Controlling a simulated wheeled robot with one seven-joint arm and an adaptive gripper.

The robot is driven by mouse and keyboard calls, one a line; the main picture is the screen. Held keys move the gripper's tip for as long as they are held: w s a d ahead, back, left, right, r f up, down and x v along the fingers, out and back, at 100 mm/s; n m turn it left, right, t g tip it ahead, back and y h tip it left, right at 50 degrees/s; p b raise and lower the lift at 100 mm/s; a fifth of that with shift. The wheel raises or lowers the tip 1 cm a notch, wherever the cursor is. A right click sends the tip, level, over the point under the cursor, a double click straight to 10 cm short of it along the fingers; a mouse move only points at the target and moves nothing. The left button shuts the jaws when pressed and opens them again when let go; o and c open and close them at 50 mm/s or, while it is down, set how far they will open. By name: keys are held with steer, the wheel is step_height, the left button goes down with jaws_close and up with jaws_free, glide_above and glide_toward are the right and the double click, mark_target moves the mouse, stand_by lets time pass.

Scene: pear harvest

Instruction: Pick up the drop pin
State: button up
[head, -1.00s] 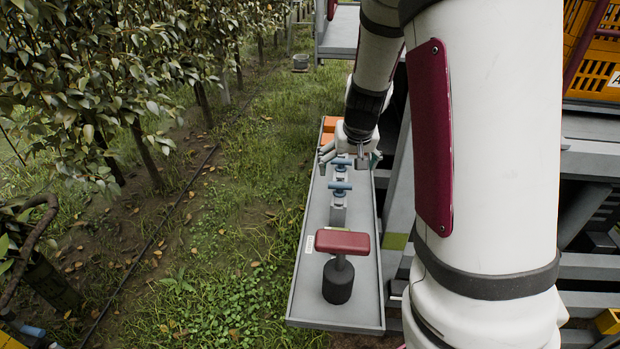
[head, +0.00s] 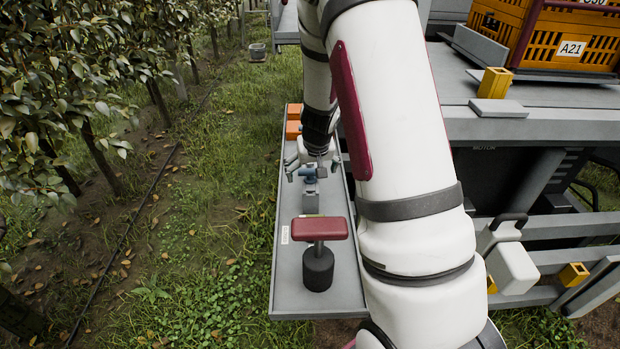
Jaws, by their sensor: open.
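A grey tray (head: 287,272) runs along my side, with tools standing on it in a row. Nearer stands a dark red T-handle (head: 320,228) on a black cylinder (head: 318,270). No readable label shows which of these is the drop pin. My gripper (head: 311,172) is open, pointing down, with its fingers to either side of the blue handle. Whether they touch it cannot be told. My wrist hides what lies just behind.
Orange blocks (head: 293,121) sit at the tray's far end. My arm covers the tray's right edge. A grey platform with an orange crate (head: 568,38) labelled A21 stands right. Grass and pear trees (head: 80,80) lie left.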

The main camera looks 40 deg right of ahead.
steer(key=shift+x, duration=1.55)
steer(key=shift+c, duration=0.2)
steer(key=c, duration=1.1)
steer(key=shift+c, duration=0.2)
